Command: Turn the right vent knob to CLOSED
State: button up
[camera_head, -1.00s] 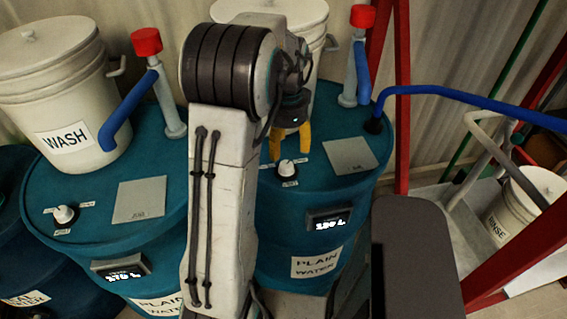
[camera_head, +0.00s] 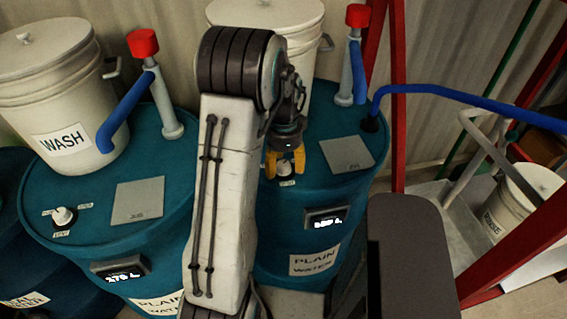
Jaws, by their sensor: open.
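The right vent knob (camera_head: 284,168) is a small white knob on top of the right teal barrel (camera_head: 322,195). Small white labels stand around it, too small to read. My gripper (camera_head: 284,170) has yellow fingers, open, one on each side of the knob as seen from here. I cannot tell whether the fingers touch it. The fingers and wrist hide part of the knob, so its pointing direction is unclear. A second white vent knob (camera_head: 62,216) is on the left teal barrel (camera_head: 100,240), with small labels around it.
A white WASH bucket (camera_head: 58,100) stands on the left barrel. Red-capped pipes (camera_head: 355,75) rise at the back of both barrels. A blue hose (camera_head: 450,94) runs right from the right barrel. Red posts (camera_head: 402,100) and a RINSE bucket (camera_head: 515,210) are at right.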

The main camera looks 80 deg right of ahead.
jog(key=shift+f, duration=0.1)
jog(key=c, duration=1.2)
